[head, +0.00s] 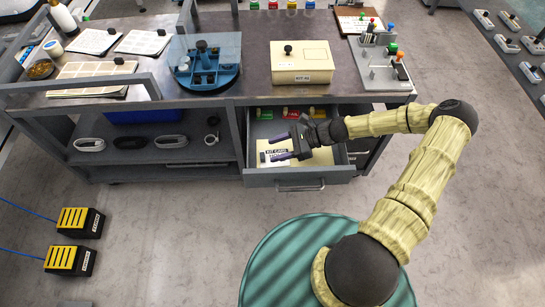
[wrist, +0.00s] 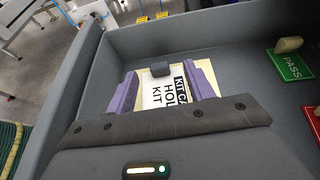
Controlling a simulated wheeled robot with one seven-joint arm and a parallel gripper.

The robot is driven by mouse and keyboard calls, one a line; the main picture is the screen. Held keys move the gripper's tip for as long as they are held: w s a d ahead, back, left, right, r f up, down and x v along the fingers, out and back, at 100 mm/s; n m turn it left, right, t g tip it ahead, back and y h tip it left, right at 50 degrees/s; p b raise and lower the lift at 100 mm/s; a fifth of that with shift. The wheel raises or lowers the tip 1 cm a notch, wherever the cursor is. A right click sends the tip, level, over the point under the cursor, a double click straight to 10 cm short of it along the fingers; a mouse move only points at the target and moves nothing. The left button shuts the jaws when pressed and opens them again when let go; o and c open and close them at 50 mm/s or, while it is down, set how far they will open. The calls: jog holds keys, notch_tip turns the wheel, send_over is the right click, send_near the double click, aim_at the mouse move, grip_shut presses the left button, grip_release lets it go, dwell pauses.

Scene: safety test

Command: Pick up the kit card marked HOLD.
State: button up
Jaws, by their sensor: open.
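The kit card marked HOLD (head: 275,160) lies in the open drawer (head: 262,180), partly hidden under my gripper (head: 275,147) in the head view. In the wrist view the card (wrist: 180,92) is cream with a white label reading "KIT CA…", "HOL…" and "KIT". A dark knob (wrist: 160,69) stands at its far edge. The purple fingers of my gripper (wrist: 163,86) are open and appear on either side of the card. My gripper's palm hides the near part of the card. I cannot tell whether the fingers touch it.
Green (head: 264,114), red (head: 291,112) and yellow tags lie along the drawer's back; the green PASS tag (wrist: 290,63) also shows in the wrist view. The drawer walls surround my gripper. On the bench above stand a cream kit box (head: 302,70) and a blue round fixture (head: 215,82).

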aim_at(265, 155)
jog(key=x, duration=0.2)
jog(key=f+x, duration=0.1)
jog(key=x, duration=0.2)
jog(key=shift+s+d+b, duration=0.1)
jog(key=shift+s+b, duration=0.1)
jog(key=shift+b, duration=0.15)
jog(key=shift+r, duration=0.1)
jog(key=c, duration=1)
